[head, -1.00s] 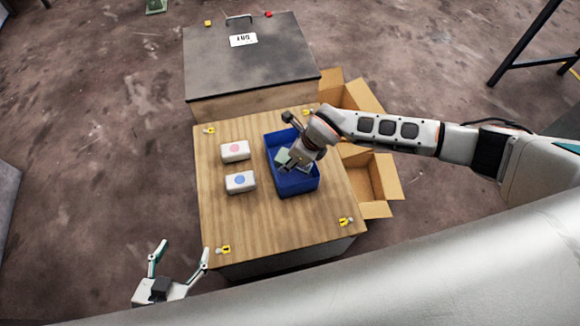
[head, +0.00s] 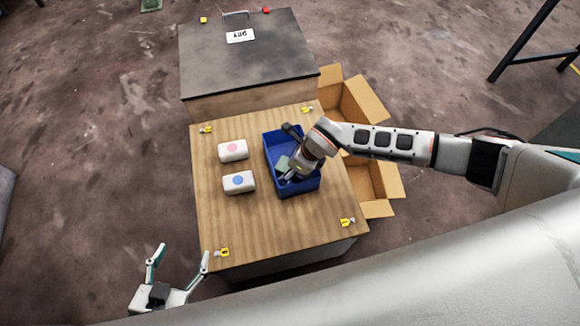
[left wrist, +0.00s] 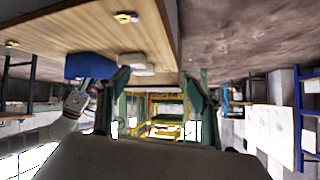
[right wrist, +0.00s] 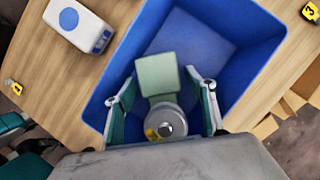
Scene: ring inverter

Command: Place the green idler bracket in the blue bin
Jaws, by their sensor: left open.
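The green idler bracket (right wrist: 157,76) has a pale green plate and a silver round part, seen in the right wrist view. My left gripper (head: 180,262) is open and empty, off the table's front left corner.
Two white boxes, one with a pink spot (head: 233,150) and one with a blue spot (head: 239,182), stand left of the bin on the wooden table (head: 225,220). A dark-topped crate (head: 240,65) is behind. Open cardboard boxes (head: 358,105) lie to the right.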

